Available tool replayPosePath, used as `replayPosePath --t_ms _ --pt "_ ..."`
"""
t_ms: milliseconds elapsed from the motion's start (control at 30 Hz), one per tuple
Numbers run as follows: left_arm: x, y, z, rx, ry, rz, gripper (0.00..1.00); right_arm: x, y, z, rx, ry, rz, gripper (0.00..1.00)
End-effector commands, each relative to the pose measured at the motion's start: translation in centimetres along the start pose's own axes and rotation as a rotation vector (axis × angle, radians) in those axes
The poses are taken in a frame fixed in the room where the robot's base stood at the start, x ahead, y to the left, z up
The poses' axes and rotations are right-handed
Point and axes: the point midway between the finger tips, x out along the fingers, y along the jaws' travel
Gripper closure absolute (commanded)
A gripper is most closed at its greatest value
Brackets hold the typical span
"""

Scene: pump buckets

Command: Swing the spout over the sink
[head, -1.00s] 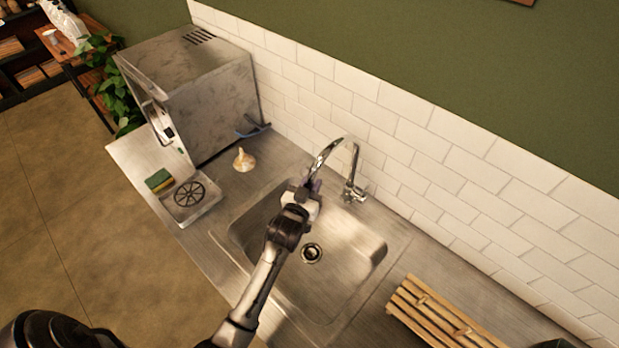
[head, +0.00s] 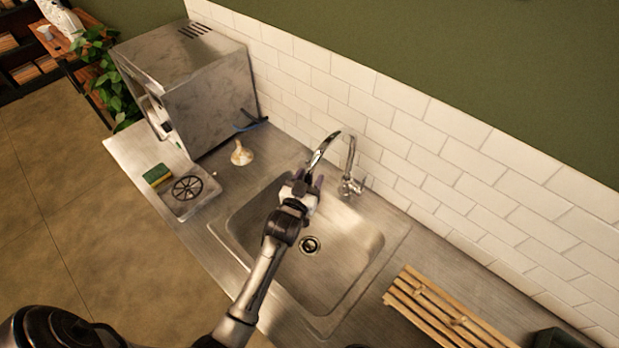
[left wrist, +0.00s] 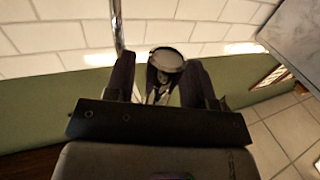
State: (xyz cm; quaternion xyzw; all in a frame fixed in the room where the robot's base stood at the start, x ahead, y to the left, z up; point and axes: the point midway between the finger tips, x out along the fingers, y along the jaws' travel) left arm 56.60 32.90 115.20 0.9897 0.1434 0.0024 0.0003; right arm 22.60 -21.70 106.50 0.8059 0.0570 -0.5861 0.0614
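The chrome spout (head: 326,146) arches from the faucet body (head: 351,186) at the wall, with its free end over the back left part of the sink (head: 345,270). My left gripper (head: 308,182) is at that free end, above the sink's back left. In the left wrist view the round spout end (left wrist: 167,60) shows between the two spread fingers of my left gripper (left wrist: 160,80), closer to the right finger. A gap shows on its left side; I cannot tell whether the right finger touches it. My right gripper is not in view.
A wooden slatted rack (head: 445,308) lies right of the sink. Left of the sink are a garlic bulb (head: 241,153), a small drain tray (head: 190,195), a sponge (head: 157,177) and a steel machine (head: 190,85). The tiled wall (head: 440,140) is close behind the faucet.

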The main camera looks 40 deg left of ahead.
Motion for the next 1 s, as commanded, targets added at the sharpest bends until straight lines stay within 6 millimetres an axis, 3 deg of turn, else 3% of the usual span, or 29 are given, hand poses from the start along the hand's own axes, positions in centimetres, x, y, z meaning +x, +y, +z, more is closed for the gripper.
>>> replayPosePath --t_ms 200,333,800,1000 --pt "-0.2 0.1 0.2 0.000 -0.003 0.001 0.50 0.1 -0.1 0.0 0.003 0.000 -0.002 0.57" --pt "-1.4 0.1 0.3 0.000 -0.004 0.001 0.50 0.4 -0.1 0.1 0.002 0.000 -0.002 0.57" --pt "-10.2 0.0 0.3 0.000 -0.003 0.000 0.50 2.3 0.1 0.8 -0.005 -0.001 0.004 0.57" --pt "-12.7 0.0 0.2 0.000 -0.002 0.000 0.50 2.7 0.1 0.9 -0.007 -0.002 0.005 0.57"
